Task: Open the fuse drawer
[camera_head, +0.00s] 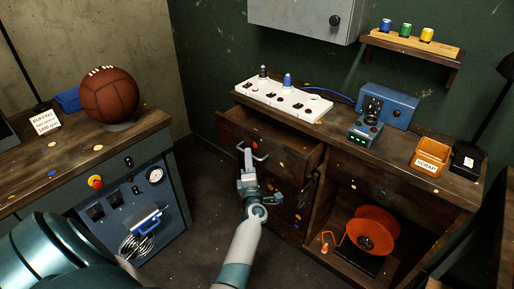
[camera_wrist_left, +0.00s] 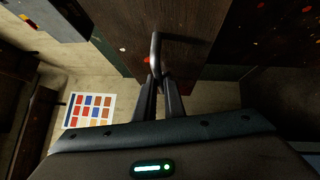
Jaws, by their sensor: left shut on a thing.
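The fuse drawer (camera_head: 234,128), dark reddish wood, stands pulled out from the workbench under the white socket strip. Part of its interior shows. A metal bar handle (camera_head: 262,154) is on its front; it also shows in the left wrist view (camera_wrist_left: 155,48) against the wooden face. My left gripper (camera_head: 247,155) is at the drawer front, and in the left wrist view its two fingers (camera_wrist_left: 160,80) are closed on the handle. The fingers hide part of the handle. My right gripper is not in view.
The white socket strip (camera_head: 284,100), a blue device (camera_head: 388,105) and an orange scrap bin (camera_head: 429,158) stand on the workbench. An orange cable reel (camera_head: 371,231) sits in the lower shelf. A leather ball (camera_head: 110,95) rests on the left bench. Floor between the benches is clear.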

